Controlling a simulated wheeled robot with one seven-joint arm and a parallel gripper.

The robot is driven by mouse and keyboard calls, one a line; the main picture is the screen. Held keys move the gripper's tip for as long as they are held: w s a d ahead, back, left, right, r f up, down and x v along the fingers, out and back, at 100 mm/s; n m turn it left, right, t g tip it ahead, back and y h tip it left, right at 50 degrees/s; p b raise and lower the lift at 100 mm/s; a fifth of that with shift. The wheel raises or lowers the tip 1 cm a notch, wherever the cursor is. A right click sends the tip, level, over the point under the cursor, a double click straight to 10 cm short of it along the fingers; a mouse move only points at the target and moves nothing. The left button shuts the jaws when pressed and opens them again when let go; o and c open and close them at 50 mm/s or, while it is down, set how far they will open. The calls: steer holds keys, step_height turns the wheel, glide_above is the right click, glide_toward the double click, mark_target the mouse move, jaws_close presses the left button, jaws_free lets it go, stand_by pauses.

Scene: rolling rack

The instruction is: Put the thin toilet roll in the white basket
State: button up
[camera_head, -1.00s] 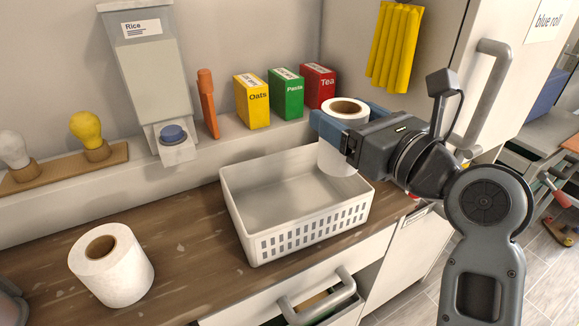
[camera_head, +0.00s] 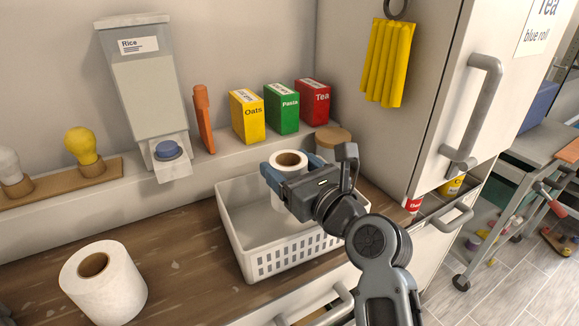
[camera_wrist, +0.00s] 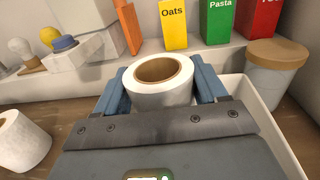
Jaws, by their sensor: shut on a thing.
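My gripper (camera_head: 283,172) is shut on the thin toilet roll (camera_head: 289,160), with one blue finger on each side of it. The roll is upright, and its brown core opening faces up. In the wrist view the held roll (camera_wrist: 160,80) sits between the fingers. The white basket (camera_head: 246,256) stands on the wooden counter, and the roll is over its inside, with its lower part hidden by the gripper and the basket. I cannot tell whether the roll touches the basket floor. A thicker toilet roll (camera_head: 112,290) stands on the counter at the lower left.
A rice dispenser (camera_head: 148,85) hangs at the back left. A tall cabinet (camera_head: 440,90) stands to the right.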

steer(key=shift+f, duration=0.55)
steer(key=o, duration=1)
steer(key=shift+o, duration=0.2)
steer(key=shift+r, duration=0.1)
steer(key=shift+r, duration=0.25)
steer(key=v, duration=1.2)
steer(key=shift+r+b, duration=0.3)
steer(key=shift+b, duration=0.05)
steer(key=shift+d, duration=0.15)
